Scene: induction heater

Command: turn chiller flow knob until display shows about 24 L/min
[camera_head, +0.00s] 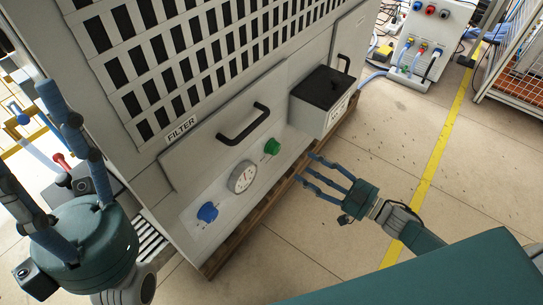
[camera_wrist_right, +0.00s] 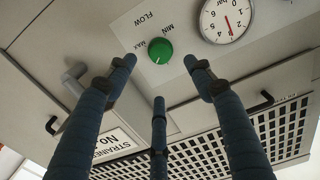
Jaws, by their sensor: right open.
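The green flow knob (camera_head: 272,146) is on the lower front panel of the chiller cabinet (camera_head: 225,180), right of a round gauge (camera_head: 241,177). In the right wrist view, the knob (camera_wrist_right: 159,45) has a white pointer mark and FLOW, MIN and MAX lettering. My right gripper (camera_head: 308,168) is open and empty, its fingers pointing at the panel just right of the knob. In the right wrist view, its spread fingertips (camera_wrist_right: 158,76) lie around and below the knob, seemingly apart from it. My left gripper (camera_head: 30,130) is open and empty at the left. I see no flow readout.
A blue knob (camera_head: 207,212) is left of the gauge. A black handle (camera_head: 243,123) and a black-topped box (camera_head: 324,90) stick out from the cabinet. The cabinet stands on a wooden pallet (camera_head: 228,252). Tiled floor (camera_head: 385,130) is clear to the right.

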